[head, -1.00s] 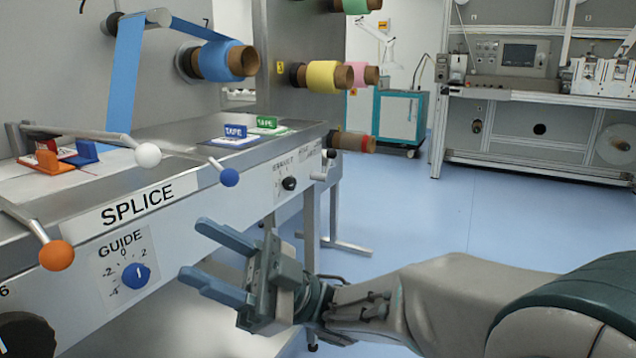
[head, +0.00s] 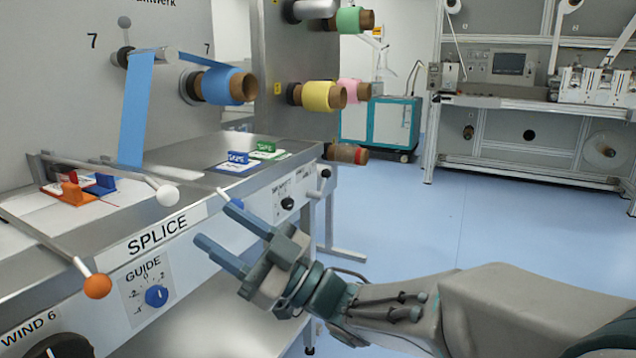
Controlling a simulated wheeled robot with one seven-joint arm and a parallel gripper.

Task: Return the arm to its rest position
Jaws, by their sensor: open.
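My gripper (head: 233,232) is open and empty, with its two blue-grey fingers spread and pointing left toward the machine front. It is in the lower middle of the head view, in front of the splice table (head: 190,165) and right of the SPLICE label (head: 167,229). Its upper finger overlaps the table's front edge in the picture; I cannot tell whether they touch. My arm (head: 440,300) reaches in from the lower right, bent at the wrist. A blue-tipped lever is partly hidden behind the fingers.
The GUIDE knob (head: 156,296) is below. Reels, including a yellow one (head: 322,96), jut out behind. Blue floor (head: 450,220) is open to the right.

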